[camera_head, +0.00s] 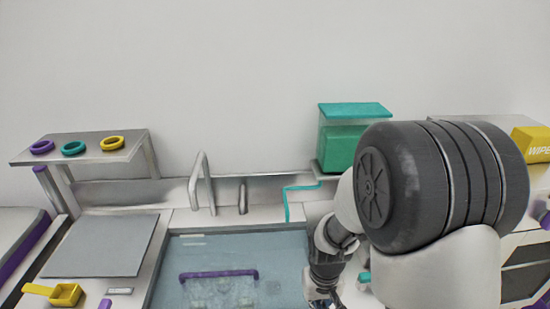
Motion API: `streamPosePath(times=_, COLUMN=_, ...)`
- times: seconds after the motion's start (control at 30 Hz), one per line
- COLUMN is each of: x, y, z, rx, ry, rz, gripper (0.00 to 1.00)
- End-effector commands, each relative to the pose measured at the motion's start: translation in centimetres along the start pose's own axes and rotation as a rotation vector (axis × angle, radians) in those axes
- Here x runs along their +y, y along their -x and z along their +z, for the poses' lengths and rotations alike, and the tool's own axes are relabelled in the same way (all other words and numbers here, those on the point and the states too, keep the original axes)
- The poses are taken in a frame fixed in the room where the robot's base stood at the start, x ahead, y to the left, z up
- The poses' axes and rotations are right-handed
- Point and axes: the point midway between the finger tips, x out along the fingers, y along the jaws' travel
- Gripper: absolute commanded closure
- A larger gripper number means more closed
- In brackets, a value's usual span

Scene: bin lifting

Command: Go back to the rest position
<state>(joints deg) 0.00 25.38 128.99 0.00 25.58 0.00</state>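My arm comes in from the right and hangs down over the right edge of the sink (240,248). My gripper (322,298) is at the bottom edge of the view, beside the sink's right rim. Its fingertips are small and partly cut off, so I cannot tell whether it is open or holds anything. A clear bin with a purple handle (218,274) sits in the sink, to the left of my gripper and apart from it.
A shelf (90,152) at the left holds purple, teal and yellow rings. A yellow scoop (65,294) and grey mat (100,246) lie below it. A faucet (203,180) stands behind the sink. A green container (340,146) and yellow wipes box (535,143) stand near my arm.

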Motion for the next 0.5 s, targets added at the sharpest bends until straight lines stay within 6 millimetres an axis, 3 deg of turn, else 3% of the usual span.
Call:
streamPosePath(times=0.13, x=0.0, y=2.4, z=0.0, rx=0.038, ry=0.0, rz=0.0, gripper=1.0)
streamPosePath(times=0.27, x=0.0, y=6.7, z=1.0, rx=0.101, ry=0.0, rz=0.0, gripper=1.0)
streamPosePath(times=0.5, x=0.1, y=14.1, z=5.4, rx=0.226, ry=-0.001, rz=0.001, gripper=1.0)
